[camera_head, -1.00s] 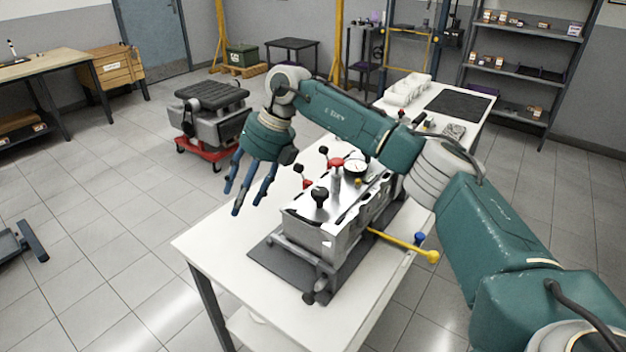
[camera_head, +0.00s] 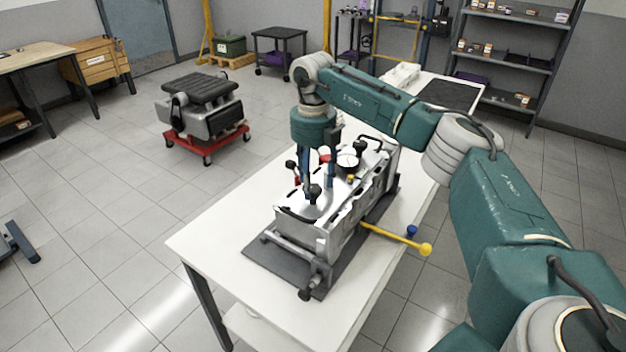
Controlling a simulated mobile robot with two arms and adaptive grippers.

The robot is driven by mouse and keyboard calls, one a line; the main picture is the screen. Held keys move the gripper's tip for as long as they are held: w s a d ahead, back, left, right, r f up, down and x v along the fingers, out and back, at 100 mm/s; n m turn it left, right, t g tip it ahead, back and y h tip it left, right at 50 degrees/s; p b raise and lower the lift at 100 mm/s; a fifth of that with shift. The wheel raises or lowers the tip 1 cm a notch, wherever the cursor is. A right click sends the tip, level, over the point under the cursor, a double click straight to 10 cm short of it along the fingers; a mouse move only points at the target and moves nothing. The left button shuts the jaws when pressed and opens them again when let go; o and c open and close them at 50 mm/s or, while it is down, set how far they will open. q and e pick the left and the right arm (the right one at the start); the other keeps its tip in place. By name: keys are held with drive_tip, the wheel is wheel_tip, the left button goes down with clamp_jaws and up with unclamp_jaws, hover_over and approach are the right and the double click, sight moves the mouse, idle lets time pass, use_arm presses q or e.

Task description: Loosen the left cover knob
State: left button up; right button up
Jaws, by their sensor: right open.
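The metal engine block (camera_head: 335,215) with its silver cover sits on a dark mat (camera_head: 262,256) on the white table. A black knob (camera_head: 314,193) stands upright on the near end of the cover. My right gripper (camera_head: 318,180) points down over the cover with its blue fingers spread, its tips close to this knob. I cannot tell whether a finger touches the knob. The fingers partly hide the cover and a red part behind them. My left gripper is out of view.
A black-tipped lever (camera_head: 291,164) rises left of the fingers, and another black handle (camera_head: 366,146) stands at the back. The table's left front (camera_head: 215,245) is clear.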

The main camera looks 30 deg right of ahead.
drive_tip(key=shift+f, duration=0.6)
drive_tip(key=c, duration=1.2)
